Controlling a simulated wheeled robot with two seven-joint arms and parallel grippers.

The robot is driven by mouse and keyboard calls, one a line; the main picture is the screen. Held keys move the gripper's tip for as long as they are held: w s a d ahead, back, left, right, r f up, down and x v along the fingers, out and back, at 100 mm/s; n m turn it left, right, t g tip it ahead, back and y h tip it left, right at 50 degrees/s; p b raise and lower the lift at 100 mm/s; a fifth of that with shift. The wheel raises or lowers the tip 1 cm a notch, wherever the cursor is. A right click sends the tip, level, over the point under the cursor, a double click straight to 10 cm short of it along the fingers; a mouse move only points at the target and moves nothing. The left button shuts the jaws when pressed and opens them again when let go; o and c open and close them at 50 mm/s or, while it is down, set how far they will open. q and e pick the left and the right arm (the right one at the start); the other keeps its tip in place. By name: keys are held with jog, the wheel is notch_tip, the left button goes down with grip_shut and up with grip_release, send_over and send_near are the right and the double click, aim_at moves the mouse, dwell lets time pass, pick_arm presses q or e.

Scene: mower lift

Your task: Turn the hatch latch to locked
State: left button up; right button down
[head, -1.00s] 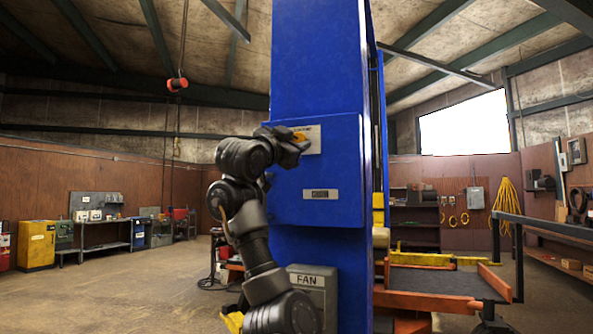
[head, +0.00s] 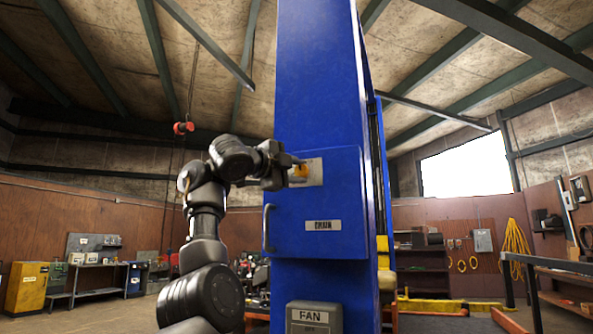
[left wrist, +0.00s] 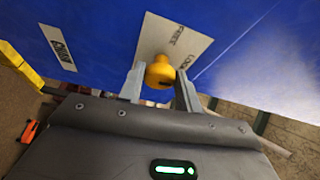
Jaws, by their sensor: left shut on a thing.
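The yellow latch knob (head: 300,171) sits on a light plate (head: 315,173) on the blue hatch (head: 338,190). My left gripper (head: 290,163) reaches it from the left. In the left wrist view the round yellow knob (left wrist: 160,73) is between the two grey fingers, which are shut on it. The plate (left wrist: 152,38) there carries printed words, one reading FREE and another partly legible, near the knob. The fingers hide part of the knob, and I cannot tell which word it points to. My right gripper is not in view.
The hatch has a grey bar handle (head: 267,228) at its left edge and a small label (head: 323,225). A grey FAN box (head: 314,318) is lower on the blue column (head: 315,70). A red hook block (head: 184,128) hangs at the back left.

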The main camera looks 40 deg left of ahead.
pick_arm(q)
jog(key=shift+m+g+p, duration=0.3)
jog(key=shift+m, duration=0.3)
jog(key=o, duration=1)
jog(key=shift+c, duration=0.2)
jog(key=s+b, duration=0.6)
jog(key=s, duration=0.4)
jog(key=shift+s+a+b, duration=0.3)
jog(key=shift+b, duration=0.05)
